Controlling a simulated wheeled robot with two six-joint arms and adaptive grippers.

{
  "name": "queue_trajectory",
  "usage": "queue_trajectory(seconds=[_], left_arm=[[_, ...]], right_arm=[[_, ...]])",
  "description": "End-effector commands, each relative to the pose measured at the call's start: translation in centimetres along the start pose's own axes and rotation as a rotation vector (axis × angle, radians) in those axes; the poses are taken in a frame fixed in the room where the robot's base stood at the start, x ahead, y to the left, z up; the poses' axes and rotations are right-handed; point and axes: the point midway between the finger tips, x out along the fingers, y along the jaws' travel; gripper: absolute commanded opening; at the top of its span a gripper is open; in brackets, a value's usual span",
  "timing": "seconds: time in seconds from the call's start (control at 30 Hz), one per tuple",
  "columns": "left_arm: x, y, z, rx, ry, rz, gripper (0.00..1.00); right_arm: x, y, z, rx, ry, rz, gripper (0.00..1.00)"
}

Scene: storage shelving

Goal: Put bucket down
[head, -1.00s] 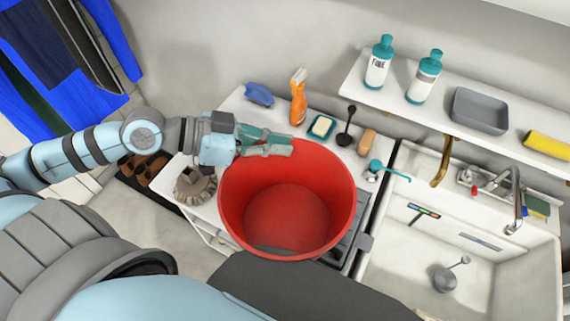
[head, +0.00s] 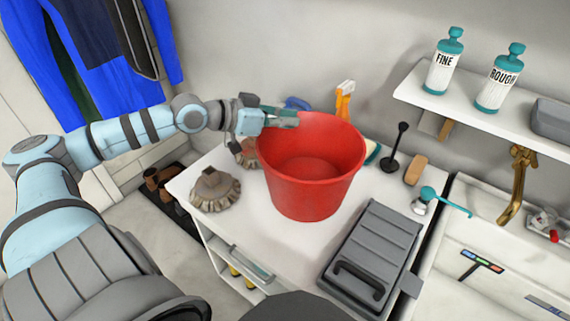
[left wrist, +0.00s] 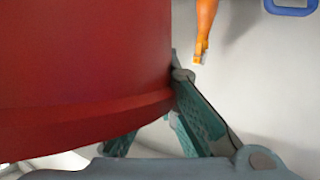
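The red bucket (head: 308,192) is upright over the white cabinet top (head: 262,232) and looks empty. I cannot tell for sure whether its base touches the surface. My left gripper (head: 284,119) is at the bucket's rim on the far left side, with its teal fingers closed on the rim. In the left wrist view the bucket (left wrist: 80,70) fills the left side. The fingers of my left gripper (left wrist: 172,118) lie on either side of its edge, and one is partly hidden by the bucket. My right gripper is not in view.
Scrub brush heads (head: 216,190) lie left of the bucket, and a grey case (head: 375,250) lies to its front right. An orange spray bottle (head: 345,98) stands behind. A black-handled tool (head: 396,148) and a brown brush (head: 416,170) are right.

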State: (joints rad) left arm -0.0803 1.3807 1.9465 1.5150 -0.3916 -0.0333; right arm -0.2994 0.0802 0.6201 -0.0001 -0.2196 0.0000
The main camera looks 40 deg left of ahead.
Motion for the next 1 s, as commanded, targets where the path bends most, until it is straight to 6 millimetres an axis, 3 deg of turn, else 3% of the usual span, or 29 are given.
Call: queue_trajectory(seconds=[0.03, 0.1, 0.43, 0.77, 0.9, 1.0], left_arm=[[0.9, -0.2, 2.1, -0.005, 0.003, 0.001, 0.00], [1.5, -0.5, 3.6, -0.005, 0.002, 0.001, 0.00], [3.4, -1.0, 8.2, -0.001, 0.001, 0.001, 0.00], [3.5, -1.1, 8.5, 0.002, 0.000, 0.001, 0.00], [3.5, -1.1, 8.4, 0.003, -0.001, 0.001, 0.23], [3.5, -1.1, 8.4, 0.003, -0.001, 0.001, 0.25]], right_arm=[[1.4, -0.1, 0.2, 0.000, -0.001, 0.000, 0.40], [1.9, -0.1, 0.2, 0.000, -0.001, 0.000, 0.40], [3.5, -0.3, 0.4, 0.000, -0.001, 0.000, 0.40], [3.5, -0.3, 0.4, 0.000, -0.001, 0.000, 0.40], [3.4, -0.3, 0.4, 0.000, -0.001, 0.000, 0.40], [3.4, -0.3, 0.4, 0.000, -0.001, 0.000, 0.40]])
